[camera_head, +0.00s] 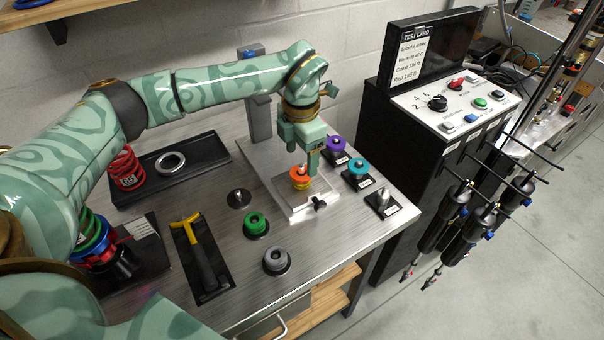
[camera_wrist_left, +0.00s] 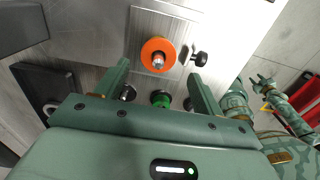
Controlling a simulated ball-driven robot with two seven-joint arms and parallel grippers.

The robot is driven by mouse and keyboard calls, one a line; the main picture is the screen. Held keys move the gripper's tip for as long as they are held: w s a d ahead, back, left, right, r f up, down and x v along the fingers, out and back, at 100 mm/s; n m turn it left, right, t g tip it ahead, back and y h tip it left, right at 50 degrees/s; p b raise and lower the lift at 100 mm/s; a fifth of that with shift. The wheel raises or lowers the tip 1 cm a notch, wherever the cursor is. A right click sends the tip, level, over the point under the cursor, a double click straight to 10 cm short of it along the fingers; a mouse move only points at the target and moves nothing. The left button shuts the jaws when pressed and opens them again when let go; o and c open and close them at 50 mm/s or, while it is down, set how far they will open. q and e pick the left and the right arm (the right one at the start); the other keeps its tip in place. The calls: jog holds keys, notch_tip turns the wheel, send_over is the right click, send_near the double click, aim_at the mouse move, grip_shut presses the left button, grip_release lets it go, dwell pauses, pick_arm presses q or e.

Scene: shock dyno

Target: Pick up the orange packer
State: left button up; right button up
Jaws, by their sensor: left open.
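The orange packer (camera_head: 300,182) is a thick ring around a metal post on a clear-edged plate fixture on the bench. In the left wrist view the orange packer (camera_wrist_left: 150,48) lies just beyond the fingertips, around the light post top. My left gripper (camera_head: 314,165) points down beside and above the packer, with its near finger overlapping the packer's edge in the head view. In the left wrist view my left gripper (camera_wrist_left: 160,72) has its fingers wide apart with nothing between them. Part of my right arm shows small at the right of that view; its jaw state is unclear.
Purple (camera_head: 336,145) and teal (camera_head: 358,169) packers stand on black stands to the right. Green (camera_head: 256,222) and grey (camera_head: 275,260) packers sit in front. A black knob (camera_head: 318,203) is at the fixture's front. The black control cabinet (camera_head: 400,140) stands beyond the bench's right edge.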

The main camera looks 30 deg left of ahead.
aim_at(299, 165)
pick_arm(q)
jog(key=f, duration=0.4)
jog(key=shift+a+f+b, duration=0.15)
jog(key=shift+a+b, duration=0.05)
jog(key=shift+b, duration=0.2)
pick_arm(e)
jog(key=shift+s+a+f, duration=0.15)
jog(key=shift+a+f, duration=0.25)
jog(key=shift+f, duration=0.1)
pick_arm(q)
jog(key=shift+c, duration=0.2)
jog(key=c, duration=1)
pick_arm(e)
jog(key=shift+d, duration=0.25)
pick_arm(q)
jog(key=shift+r, duration=0.2)
